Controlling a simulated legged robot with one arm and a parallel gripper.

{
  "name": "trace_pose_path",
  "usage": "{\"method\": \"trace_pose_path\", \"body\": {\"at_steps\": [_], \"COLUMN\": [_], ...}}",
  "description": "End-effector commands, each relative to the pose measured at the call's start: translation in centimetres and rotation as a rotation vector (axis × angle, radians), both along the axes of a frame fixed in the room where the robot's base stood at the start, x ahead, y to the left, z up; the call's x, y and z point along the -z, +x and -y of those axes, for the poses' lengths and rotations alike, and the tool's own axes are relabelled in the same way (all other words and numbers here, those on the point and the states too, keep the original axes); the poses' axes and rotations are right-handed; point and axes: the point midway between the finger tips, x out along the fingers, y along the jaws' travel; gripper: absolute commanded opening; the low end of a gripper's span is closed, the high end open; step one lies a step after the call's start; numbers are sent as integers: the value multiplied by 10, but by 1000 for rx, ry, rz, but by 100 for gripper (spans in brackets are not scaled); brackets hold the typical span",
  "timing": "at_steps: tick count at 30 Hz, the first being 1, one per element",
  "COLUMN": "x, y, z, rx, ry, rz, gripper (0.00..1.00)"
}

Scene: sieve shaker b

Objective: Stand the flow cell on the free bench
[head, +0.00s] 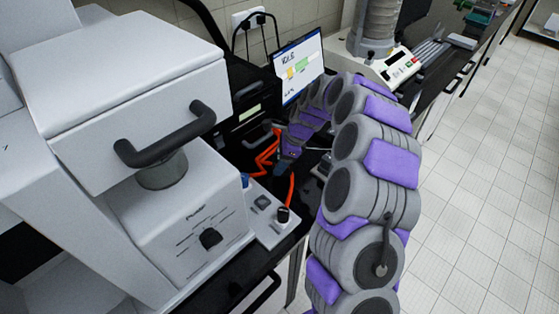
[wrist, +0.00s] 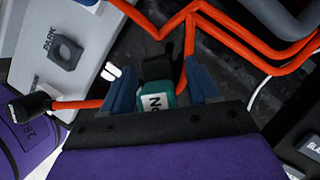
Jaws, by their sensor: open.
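My gripper (wrist: 156,70) is open, with one blue finger on each side of a small teal block with a white label (wrist: 156,100) and a black upper part. This block may be the flow cell; I cannot tell for sure. Its lower part is hidden behind my gripper's dark edge, and I cannot tell whether the fingers touch it. In the head view my gripper (head: 284,152) is low over the dark bench (head: 312,160), among orange tubes, and the block cannot be made out there.
Orange tubes (wrist: 190,45) run close around the fingers. A grey panel with a dark knob (wrist: 66,52) is on the left. In the head view a large white machine (head: 130,100) fills the left, a screen (head: 298,68) stands behind, and tiled floor (head: 480,190) is clear on the right.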

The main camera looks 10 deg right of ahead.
Motion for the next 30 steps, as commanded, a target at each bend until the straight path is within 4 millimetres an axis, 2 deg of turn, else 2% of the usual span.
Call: {"method": "trace_pose_path", "body": {"at_steps": [5,12,18,24,30], "x": [-19,-65,-95,-109,-113], "y": [-1,-4,-7,-9,-12], "z": [7,26,38,44,43], "rx": [2,2,1,-1,-17], "ry": [1,-2,-1,0,-1], "rz": [2,4,3,-2,4], "gripper": [60,60,60,60,60]}}
